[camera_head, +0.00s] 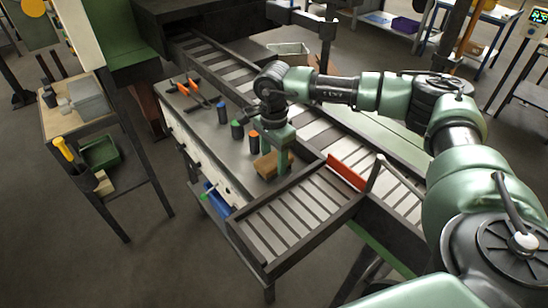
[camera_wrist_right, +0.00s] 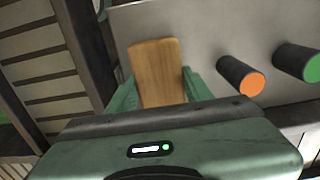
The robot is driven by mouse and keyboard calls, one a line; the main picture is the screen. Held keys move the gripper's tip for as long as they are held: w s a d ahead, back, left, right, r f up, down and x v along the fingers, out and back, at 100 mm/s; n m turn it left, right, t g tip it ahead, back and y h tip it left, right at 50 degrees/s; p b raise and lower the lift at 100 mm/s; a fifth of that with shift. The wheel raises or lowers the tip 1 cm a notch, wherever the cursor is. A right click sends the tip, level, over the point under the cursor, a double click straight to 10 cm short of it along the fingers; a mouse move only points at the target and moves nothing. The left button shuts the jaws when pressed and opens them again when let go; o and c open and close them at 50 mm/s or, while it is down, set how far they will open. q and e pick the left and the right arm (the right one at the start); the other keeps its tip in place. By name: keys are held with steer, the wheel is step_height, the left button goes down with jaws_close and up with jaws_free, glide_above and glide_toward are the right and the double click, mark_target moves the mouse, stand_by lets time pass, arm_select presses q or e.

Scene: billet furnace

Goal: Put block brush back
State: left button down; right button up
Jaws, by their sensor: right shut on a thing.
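The block brush (camera_head: 266,166) shows as a brown wooden block at the near end of the grey bench top, beside the roller conveyor. My right gripper (camera_head: 276,152) points down over it and is shut on it. In the right wrist view the wooden block (camera_wrist_right: 156,68) stands between the two green fingers (camera_wrist_right: 159,90). Its underside is hidden, so I cannot tell whether it touches the bench. My left gripper is not in view.
Dark cylinders with blue, green and orange (camera_head: 253,138) ends stand behind the gripper on the bench (camera_head: 205,125). Orange-handled tongs (camera_head: 195,92) lie farther back. The roller conveyor (camera_head: 290,215) with raised edges borders the bench. A side cart (camera_head: 75,120) stands at left.

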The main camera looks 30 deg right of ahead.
mark_target(273, 158)
steer(key=o, duration=1.5)
steer(key=shift+f, duration=0.1)
steer(key=shift+c, duration=0.2)
steer(key=shift+r, duration=0.35)
step_height(273, 158, up, 12)
steer(key=b, duration=0.3)
steer(key=shift+f+b, duration=0.2)
steer(key=shift+b, duration=0.2)
